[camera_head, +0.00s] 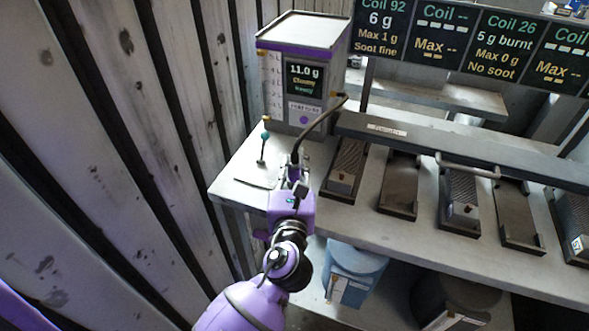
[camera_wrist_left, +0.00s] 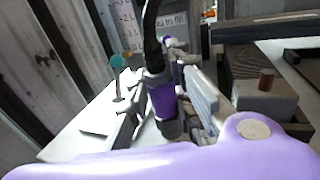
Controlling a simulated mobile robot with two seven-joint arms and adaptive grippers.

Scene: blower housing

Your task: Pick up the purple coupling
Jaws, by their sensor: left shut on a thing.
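The purple coupling (camera_wrist_left: 162,98) is a short purple cylinder with grey ends, on the end of a black hose (camera_wrist_left: 152,40). In the left wrist view it stands between the fingers of my left gripper (camera_wrist_left: 168,112), which is shut on it. In the head view my left gripper (camera_head: 298,178) is above the grey bench, and the coupling is mostly hidden by the gripper. The hose (camera_head: 318,128) runs from there up to the right side of the grey and purple machine (camera_head: 304,32). My right gripper is not in view.
A teal-knobbed lever (camera_head: 264,145) stands on the bench (camera_head: 232,186) left of the gripper. Dark ribbed blocks and trays (camera_head: 399,180) sit to the right under a long grey bar (camera_head: 440,138). Slatted panels close off the left. Blue and dark containers (camera_head: 352,272) sit below.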

